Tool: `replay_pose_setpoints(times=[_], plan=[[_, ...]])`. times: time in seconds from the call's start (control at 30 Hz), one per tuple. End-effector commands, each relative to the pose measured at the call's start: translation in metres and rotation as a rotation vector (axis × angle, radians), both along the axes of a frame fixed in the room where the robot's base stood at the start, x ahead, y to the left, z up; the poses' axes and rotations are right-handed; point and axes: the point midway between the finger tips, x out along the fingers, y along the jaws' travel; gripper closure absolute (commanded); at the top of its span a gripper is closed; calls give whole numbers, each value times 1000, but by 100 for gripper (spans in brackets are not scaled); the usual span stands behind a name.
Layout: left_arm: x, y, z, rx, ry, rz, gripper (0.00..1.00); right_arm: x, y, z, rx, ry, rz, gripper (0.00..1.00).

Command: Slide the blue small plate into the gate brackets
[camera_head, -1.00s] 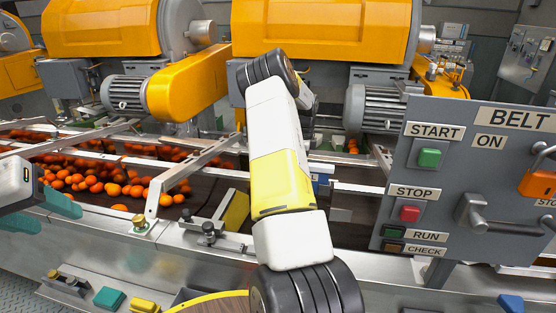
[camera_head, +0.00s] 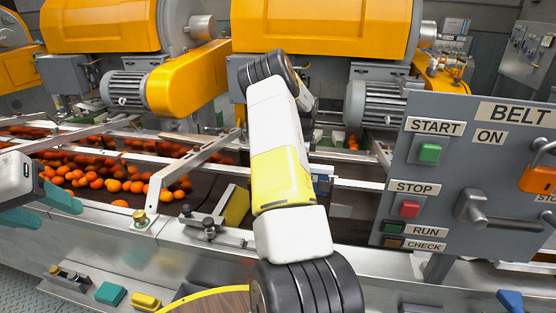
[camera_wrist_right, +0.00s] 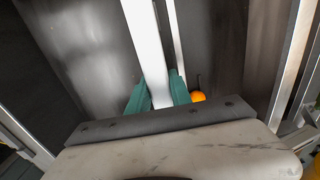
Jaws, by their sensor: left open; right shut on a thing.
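The forearm hides this gripper in the head view. My left gripper (camera_head: 52,207) is open and empty at the left edge. I cannot make out the gate brackets clearly.
Oranges (camera_head: 110,183) lie on the belt at the left; one orange (camera_wrist_right: 198,96) is beside the right fingers. A yellow plate (camera_head: 237,206) stands left of my forearm. The control panel (camera_head: 455,190) blocks the right. Teal (camera_head: 110,293) and yellow (camera_head: 146,301) blocks lie on the front ledge.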

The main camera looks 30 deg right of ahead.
Motion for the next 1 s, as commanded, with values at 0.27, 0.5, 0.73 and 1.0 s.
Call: replay_pose_setpoints(times=[0.27,0.5,0.73,1.0], plan=[[0,0,0,0,0,0,49,0,0,-7,0,0,0,100],[0,0,0,0,0,0,49,0,0,-12,-1,-1,0,100],[0,0,0,0,0,0,49,0,0,-18,-1,-1,1,100],[0,0,0,0,0,0,49,0,0,-24,0,0,1,100]])
